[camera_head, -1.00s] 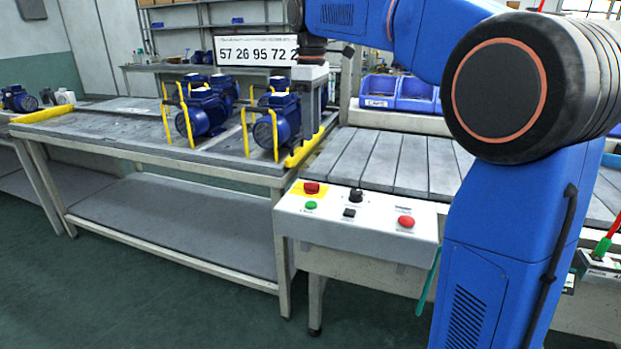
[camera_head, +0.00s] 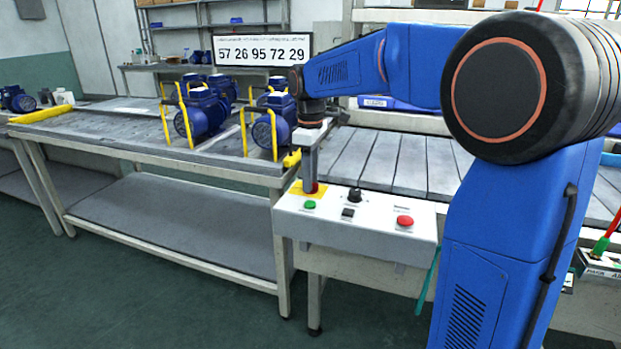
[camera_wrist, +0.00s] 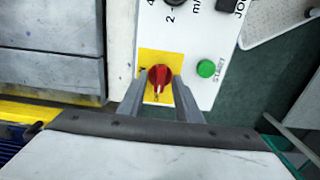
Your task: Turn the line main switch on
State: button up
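The line main switch, a red rotary knob (camera_wrist: 160,75) on a yellow plate (camera_wrist: 147,57), is on the white control panel (camera_head: 375,231). In the wrist view the knob's white mark points toward the bottom of the picture, near a small label that is hard to read. My gripper (camera_wrist: 158,84) points down at the switch, one finger on each side of the knob. The fingers are apart, and a narrow gap seems to show beside the knob. In the head view my gripper (camera_head: 311,184) hides most of the knob.
The panel also carries a green button (camera_head: 309,205), a black selector knob (camera_head: 355,195), a black button (camera_head: 348,212) and a red button (camera_head: 405,221). Blue pumps (camera_head: 204,115) in yellow holders stand on the bench to the left. A slatted conveyor (camera_head: 400,165) lies behind the panel.

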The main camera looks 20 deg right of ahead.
jog(key=shift+f, duration=0.15)
jog(key=shift+c, duration=0.7)
grip_shut()
jog(key=shift+m, duration=0.4)
jog(key=m, duration=0.3)
jog(key=shift+m, duration=0.4)
jog(key=m, duration=0.4)
jog(key=shift+m, duration=0.3)
jog(key=m, duration=0.8)
jog(key=shift+m, duration=0.3)
